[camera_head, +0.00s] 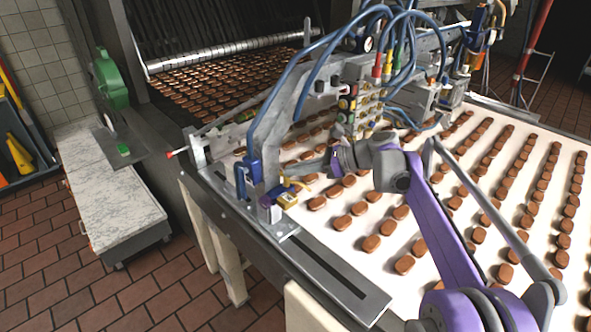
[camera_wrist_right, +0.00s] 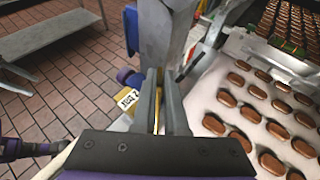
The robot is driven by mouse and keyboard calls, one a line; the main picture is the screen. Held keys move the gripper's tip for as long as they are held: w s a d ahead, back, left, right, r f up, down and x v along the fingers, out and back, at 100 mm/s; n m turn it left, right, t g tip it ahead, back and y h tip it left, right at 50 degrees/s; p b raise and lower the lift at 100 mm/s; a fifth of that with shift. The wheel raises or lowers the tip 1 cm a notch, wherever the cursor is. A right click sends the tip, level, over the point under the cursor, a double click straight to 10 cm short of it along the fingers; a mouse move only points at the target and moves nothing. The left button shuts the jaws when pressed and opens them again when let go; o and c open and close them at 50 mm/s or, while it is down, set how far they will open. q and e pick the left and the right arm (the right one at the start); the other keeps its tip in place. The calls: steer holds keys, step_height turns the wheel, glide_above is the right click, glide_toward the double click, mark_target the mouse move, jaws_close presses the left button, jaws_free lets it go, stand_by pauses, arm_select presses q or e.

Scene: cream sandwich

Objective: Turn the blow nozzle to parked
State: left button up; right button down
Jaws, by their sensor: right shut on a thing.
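The blow nozzle assembly stands at the belt's near left edge, with a blue fitting (camera_head: 250,172) and a yellow tag (camera_head: 287,199) low on its grey bracket. The tag also shows in the right wrist view (camera_wrist_right: 128,97), with dark lettering, left of my fingers. My right gripper (camera_head: 300,168) reaches in from the right, beside the bracket just above the tag. In the right wrist view its two fingers (camera_wrist_right: 161,105) are close together on a thin yellow part (camera_wrist_right: 157,112), apparently the nozzle's lever. The fingers hide most of this part, so I cannot tell the nozzle's setting.
A white belt (camera_head: 335,270) carries rows of brown biscuits under and beside my right arm. Blue hoses (camera_head: 300,65) and valves crowd the bracket above. A marble-topped bench (camera_head: 105,185) stands left, with tiled floor (camera_head: 120,280) between. A red-tipped rod (camera_head: 172,154) sticks out left.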

steer(key=shift+w+d+r, duration=0.1)
steer(key=shift+w, duration=0.05)
stand_by(0.3)
steer(key=c, duration=0.8)
jaws_free()
steer(key=shift+c, duration=0.2)
steer(key=v, duration=1)
steer(key=shift+s+d, duration=0.2)
steer(key=shift+d, duration=0.2)
